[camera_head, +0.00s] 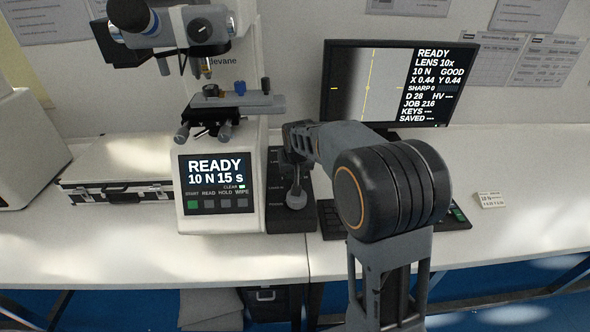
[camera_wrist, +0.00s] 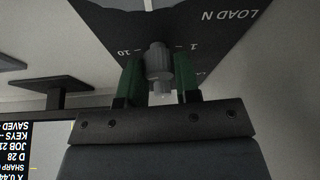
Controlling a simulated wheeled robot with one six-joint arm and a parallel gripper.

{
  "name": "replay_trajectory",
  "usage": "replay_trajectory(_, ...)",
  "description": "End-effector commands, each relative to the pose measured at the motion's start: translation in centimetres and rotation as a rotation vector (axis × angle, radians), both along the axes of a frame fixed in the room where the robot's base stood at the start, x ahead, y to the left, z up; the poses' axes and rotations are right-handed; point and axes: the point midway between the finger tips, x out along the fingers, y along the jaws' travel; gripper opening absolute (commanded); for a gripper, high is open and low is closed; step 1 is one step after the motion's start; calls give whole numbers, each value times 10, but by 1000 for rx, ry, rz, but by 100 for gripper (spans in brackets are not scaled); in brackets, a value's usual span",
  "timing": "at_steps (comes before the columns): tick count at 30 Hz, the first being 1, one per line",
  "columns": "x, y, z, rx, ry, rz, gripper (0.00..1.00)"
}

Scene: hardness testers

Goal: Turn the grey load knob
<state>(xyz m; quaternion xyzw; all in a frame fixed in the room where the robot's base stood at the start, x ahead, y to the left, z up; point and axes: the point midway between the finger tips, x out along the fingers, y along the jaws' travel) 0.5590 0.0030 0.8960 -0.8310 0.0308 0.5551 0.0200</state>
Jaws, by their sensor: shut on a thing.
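The grey load knob (camera_wrist: 158,62) shows in the wrist view on a dark panel (camera_wrist: 215,30) marked "LOAD N", with "10" and "1" printed beside the knob. My gripper (camera_wrist: 157,70) has its two green fingers on either side of the knob and is shut on it. In the head view my arm reaches to the dark control panel (camera_head: 288,218) at the right side of the white hardness tester (camera_head: 225,222); the arm hides the fingers and the load knob there. The tester's screen (camera_head: 213,175) reads "READY 10 N 15 s".
A monitor (camera_head: 345,85) behind my arm reads "READY" and "10 N". A dark keyboard (camera_head: 455,215) lies partly behind my arm. A case (camera_head: 115,180) lies left of the tester. A small labelled block (camera_head: 491,200) lies at the right, with bare bench around it.

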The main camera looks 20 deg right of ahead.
Motion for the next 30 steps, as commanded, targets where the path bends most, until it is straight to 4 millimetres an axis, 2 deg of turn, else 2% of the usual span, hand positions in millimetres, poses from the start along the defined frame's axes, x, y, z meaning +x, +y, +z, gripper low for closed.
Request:
replay_trajectory(12, 0, 1, 0, 1, 0, -144, 7)
replay_trajectory(27, 0, 1, 0, 2, 0, -161, 7)
replay_trajectory(28, 0, 1, 0, 2, 0, -161, 32)
replay_trajectory(30, 0, 0, 0, 2, 0, -161, 39)
